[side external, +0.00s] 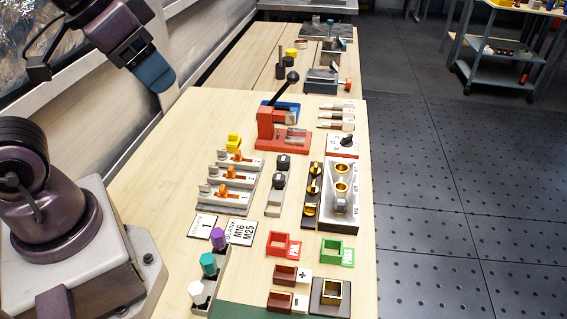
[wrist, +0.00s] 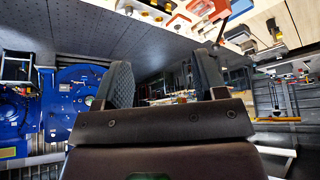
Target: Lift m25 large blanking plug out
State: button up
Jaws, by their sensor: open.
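I cannot tell for certain which piece is the M25 large blanking plug. A grey tray (side external: 353,222) at the right of the bench holds two brass round pieces (side external: 341,180) and a grey hex-shaped piece (side external: 341,203). A dark strip (side external: 306,217) beside it holds several black-and-brass parts (side external: 314,178). A card (side external: 240,231) reads M16 and M25. My gripper (side external: 155,78) is high at the upper left, far from these parts. In the wrist view my gripper (wrist: 163,82) has its two fingers apart with nothing between them.
A red lever press (side external: 270,130) stands behind the tray. Red (side external: 283,245) and green (side external: 336,250) bins sit in front. A rack with purple, teal and white knobs (side external: 208,264) is front left.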

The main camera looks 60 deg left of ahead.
jog(key=shift+f, duration=0.1)
jog(key=n+g, duration=0.6)
jog(key=n, duration=1.5)
send_over(283, 158)
jog(key=f, duration=2.7)
jog(key=shift+w+d+f, duration=0.1)
jog(key=shift+d+f, duration=0.2)
jog(key=shift+d, duration=0.05)
jog(key=f, duration=0.5)
jog(key=shift+a+f, duration=0.1)
jog(key=shift+a, duration=0.25)
